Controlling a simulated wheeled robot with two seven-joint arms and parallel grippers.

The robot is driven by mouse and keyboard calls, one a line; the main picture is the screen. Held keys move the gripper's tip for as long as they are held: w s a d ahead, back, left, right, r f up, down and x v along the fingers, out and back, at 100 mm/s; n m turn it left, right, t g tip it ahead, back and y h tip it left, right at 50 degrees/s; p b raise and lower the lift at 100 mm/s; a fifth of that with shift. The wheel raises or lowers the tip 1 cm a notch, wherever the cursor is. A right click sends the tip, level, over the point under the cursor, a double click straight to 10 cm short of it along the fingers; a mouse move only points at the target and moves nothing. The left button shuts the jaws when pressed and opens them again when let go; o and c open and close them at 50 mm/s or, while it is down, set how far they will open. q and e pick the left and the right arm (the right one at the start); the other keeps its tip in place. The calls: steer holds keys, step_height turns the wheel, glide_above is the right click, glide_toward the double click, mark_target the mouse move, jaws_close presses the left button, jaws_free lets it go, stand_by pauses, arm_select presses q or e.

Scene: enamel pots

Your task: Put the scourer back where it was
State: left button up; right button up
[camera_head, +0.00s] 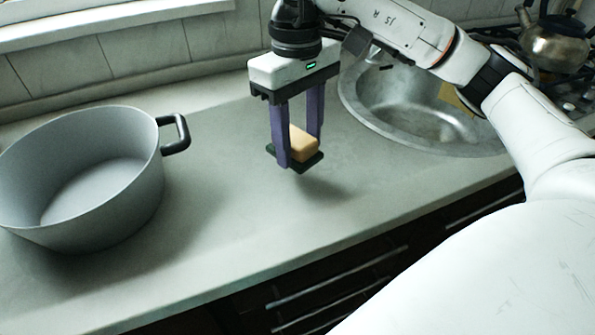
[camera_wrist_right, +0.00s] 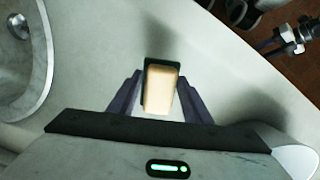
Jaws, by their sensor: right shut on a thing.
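The scourer (camera_head: 303,143) is a small block, tan on top with a dark green layer beneath. It is between the purple fingers of my right gripper (camera_head: 295,160), which is shut on it. The scourer looks held a little above the grey counter, with a shadow below and to its right. In the right wrist view the scourer (camera_wrist_right: 161,90) shows tan with a dark green edge, between the fingertips of the right gripper (camera_wrist_right: 160,92). My left gripper is not in view.
A large grey pot (camera_head: 85,180) with a black handle stands on the counter (camera_head: 235,215) at the left. A round metal sink (camera_head: 395,115) is at the right behind my right arm. A kettle (camera_head: 556,42) stands on the stove at the back right. The counter between pot and sink is clear.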

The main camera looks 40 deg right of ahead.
mark_target(298, 179)
steer(key=shift+f, duration=0.8)
step_height(298, 179, down, 4)
steer(key=shift+r, duration=0.2)
steer(key=o, duration=0.7)
steer(key=shift+f, duration=0.15)
steer(key=shift+c, duration=0.2)
steer(key=o, duration=0.4)
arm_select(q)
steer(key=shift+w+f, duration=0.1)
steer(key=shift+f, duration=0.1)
arm_select(e)
steer(key=shift+o, duration=0.2)
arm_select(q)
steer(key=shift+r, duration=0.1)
